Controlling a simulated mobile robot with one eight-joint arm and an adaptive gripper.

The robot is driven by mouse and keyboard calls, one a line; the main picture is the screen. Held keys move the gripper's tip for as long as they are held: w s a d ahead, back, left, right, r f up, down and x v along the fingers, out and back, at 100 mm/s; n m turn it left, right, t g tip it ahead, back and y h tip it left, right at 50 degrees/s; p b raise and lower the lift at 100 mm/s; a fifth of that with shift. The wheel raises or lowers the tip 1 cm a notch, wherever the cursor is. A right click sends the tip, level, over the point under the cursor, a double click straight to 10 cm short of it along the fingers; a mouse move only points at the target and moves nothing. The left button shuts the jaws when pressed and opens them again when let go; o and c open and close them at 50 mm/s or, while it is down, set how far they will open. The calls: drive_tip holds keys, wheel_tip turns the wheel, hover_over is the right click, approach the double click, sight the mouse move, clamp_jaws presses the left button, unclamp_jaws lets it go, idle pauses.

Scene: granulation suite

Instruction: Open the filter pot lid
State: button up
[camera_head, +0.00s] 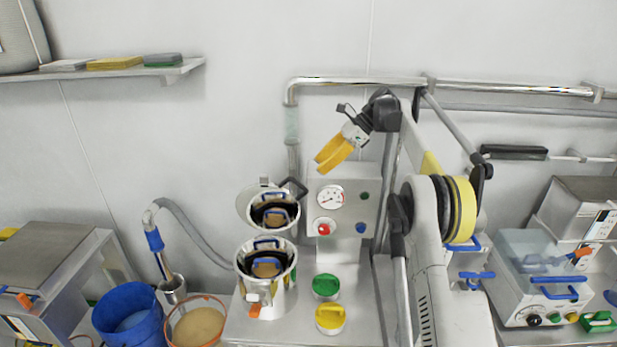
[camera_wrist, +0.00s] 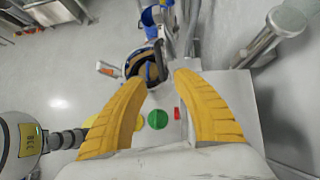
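The filter pot (camera_head: 283,297) is a shiny steel cylinder on the bench, with an orange latch tab (camera_head: 255,310) at its front. Its round steel lid (camera_head: 246,205) appears to stand raised behind the mouth, its shiny face towards me and a dark handle (camera_head: 294,187) at its upper right. Reflections make the inside hard to read. My gripper (camera_head: 325,166) is in the air above and right of the lid, apart from it. In the wrist view my gripper (camera_wrist: 160,80) has its yellow fingers spread with nothing held; the pot (camera_wrist: 130,82) shows beyond the tips, partly hidden.
A green knob (camera_head: 326,286) and a yellow knob (camera_head: 330,317) sit right of the pot. A gauge box (camera_head: 348,197) stands behind them. Left are a blue bucket (camera_head: 130,312) and a bowl of powder (camera_head: 197,326). A steel pipe (camera_head: 360,82) runs along the wall.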

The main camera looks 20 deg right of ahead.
drive_tip(key=shift+v, duration=1.1)
